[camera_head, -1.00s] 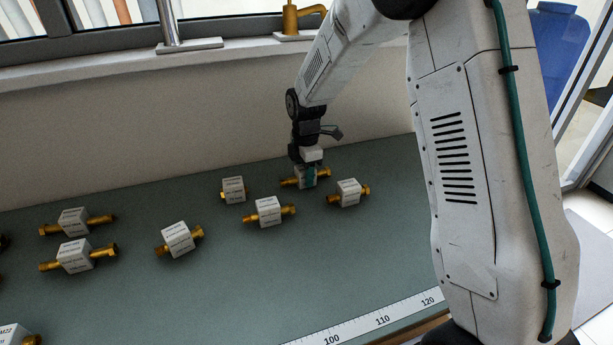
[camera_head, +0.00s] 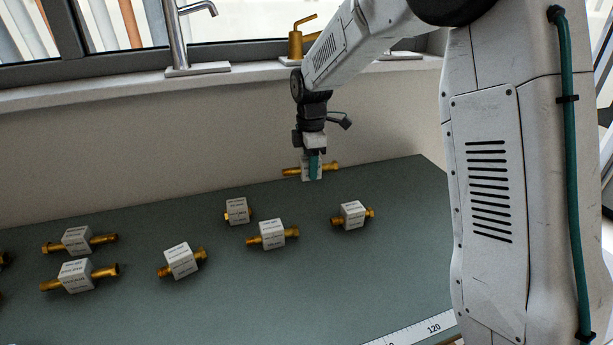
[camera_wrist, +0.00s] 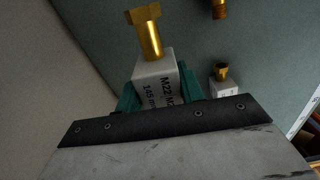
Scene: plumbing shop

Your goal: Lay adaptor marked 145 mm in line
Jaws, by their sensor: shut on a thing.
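My gripper (camera_head: 313,166) is shut on a brass adaptor with a white block label, the held adaptor (camera_head: 331,167). It holds the adaptor above the back of the green bench, near the wall. In the wrist view the held adaptor (camera_wrist: 155,68) has its label partly readable as "M22" and "145 m", with a brass hex end pointing away. The green fingertips press its white block from both sides. Other labelled adaptors stand on the bench: one to the right (camera_head: 353,214), one in the middle (camera_head: 272,234), one behind it (camera_head: 237,210), one at front (camera_head: 181,260). Their labels are too small to read.
Two more adaptors lie at the left, one behind (camera_head: 77,240) and one in front (camera_head: 75,276). A ruler strip (camera_head: 418,331) runs along the bench's front edge. The green bench (camera_head: 300,300) is clear in the front middle. Taps stand on the sill (camera_head: 110,95).

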